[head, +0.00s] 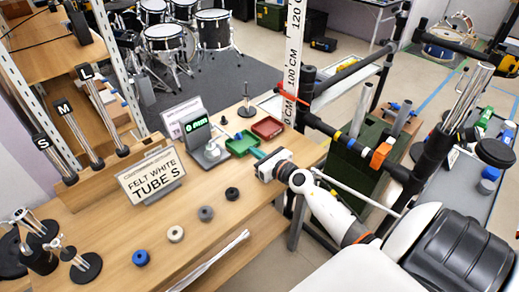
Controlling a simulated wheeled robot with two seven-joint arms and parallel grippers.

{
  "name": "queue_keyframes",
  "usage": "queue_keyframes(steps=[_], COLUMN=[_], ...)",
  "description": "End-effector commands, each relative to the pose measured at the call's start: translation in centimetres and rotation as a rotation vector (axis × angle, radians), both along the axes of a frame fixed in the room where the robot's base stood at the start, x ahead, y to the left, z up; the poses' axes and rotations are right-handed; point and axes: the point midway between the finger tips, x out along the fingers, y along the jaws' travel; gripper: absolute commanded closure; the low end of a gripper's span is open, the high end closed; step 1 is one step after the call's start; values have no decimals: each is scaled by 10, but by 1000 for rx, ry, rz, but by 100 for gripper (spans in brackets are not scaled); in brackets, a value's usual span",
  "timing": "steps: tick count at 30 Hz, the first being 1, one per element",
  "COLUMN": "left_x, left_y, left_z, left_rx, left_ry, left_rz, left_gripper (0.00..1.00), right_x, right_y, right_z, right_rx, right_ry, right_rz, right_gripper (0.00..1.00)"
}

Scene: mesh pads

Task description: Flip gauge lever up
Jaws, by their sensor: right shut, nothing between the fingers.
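The gauge (212,155) stands on the wooden table, a grey stand with a lit green display (197,124) facing me. Its lever is too small to make out, so I cannot tell if it is up or down. My right gripper (255,157) is to the right of the gauge, at the end of my white arm from the lower right. It is shut and empty, and looks apart from the gauge. My left gripper is not in view.
A green tray (242,147) and a red tray (267,128) sit behind the gripper. A post (246,100) stands behind.

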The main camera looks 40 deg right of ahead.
Motion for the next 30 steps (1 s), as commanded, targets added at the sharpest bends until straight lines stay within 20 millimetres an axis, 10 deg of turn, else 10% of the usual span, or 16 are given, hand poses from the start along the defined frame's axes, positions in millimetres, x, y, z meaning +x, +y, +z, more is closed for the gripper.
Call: queue_keyframes(steps=[10, 30], left_x=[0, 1], left_y=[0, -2], left_z=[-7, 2], left_rx=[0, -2], left_ry=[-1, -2], left_rz=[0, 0], left_gripper=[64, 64], right_x=[51, 57], right_y=[5, -1], right_z=[-7, 0], right_rx=[1, -4], right_ry=[-1, 25], right_rz=[1, 0], right_gripper=[100, 100])
